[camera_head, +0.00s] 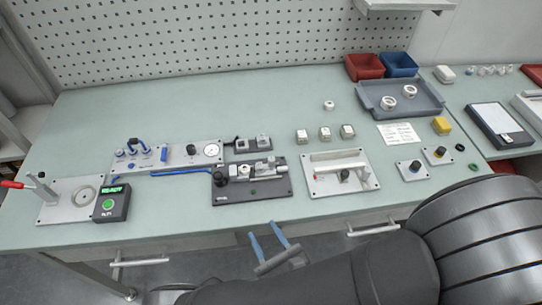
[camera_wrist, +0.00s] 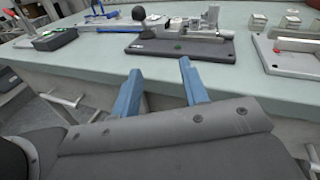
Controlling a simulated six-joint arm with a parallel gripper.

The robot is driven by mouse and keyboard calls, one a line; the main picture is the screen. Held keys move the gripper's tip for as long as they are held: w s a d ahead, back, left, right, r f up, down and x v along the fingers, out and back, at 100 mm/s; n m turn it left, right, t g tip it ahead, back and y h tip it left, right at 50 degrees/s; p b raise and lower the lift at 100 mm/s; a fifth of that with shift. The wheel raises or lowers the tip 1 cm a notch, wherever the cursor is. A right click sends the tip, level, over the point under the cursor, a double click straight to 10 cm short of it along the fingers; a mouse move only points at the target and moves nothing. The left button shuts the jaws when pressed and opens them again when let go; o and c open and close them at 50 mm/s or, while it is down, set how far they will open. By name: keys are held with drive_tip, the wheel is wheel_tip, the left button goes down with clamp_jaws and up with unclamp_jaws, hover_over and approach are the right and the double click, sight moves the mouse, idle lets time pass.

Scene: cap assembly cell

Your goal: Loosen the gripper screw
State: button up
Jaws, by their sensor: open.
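My gripper (camera_head: 268,240) has two blue fingers held apart, with nothing between them. It is in front of the bench's front edge, below the dark fixture plate. The gripper also shows in the wrist view (camera_wrist: 160,82), its fingers pointing at the bench. A dark plate with a silver clamp-like fixture (camera_head: 252,170) and a black knob (camera_head: 219,172) lies on the bench at the middle front. The fixture (camera_wrist: 188,30) and its black round knob (camera_wrist: 138,14) also show in the wrist view. I cannot tell which part is the gripper screw.
A light plate with a bar handle (camera_head: 337,158) lies right of the fixture. A box with a green display (camera_head: 112,203) and a lever press (camera_head: 68,198) stand left. A grey tray (camera_head: 436,108) and bins (camera_head: 364,67) are at the back right. The back left bench is clear.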

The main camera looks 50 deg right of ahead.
drive_tip(key=n+y, duration=0.6)
wheel_tip(320, 180, up, 22)
drive_tip(key=n+g+y, duration=0.2)
drive_tip(key=n+g, duration=1.4)
drive_tip(key=n, duration=0.1)
hover_over(272, 158)
wheel_tip(272, 158, down, 18)
drive_tip(key=shift+a+r, duration=0.1)
drive_tip(key=shift+r, duration=0.15)
drive_tip(key=shift+n, duration=0.3)
clamp_jaws()
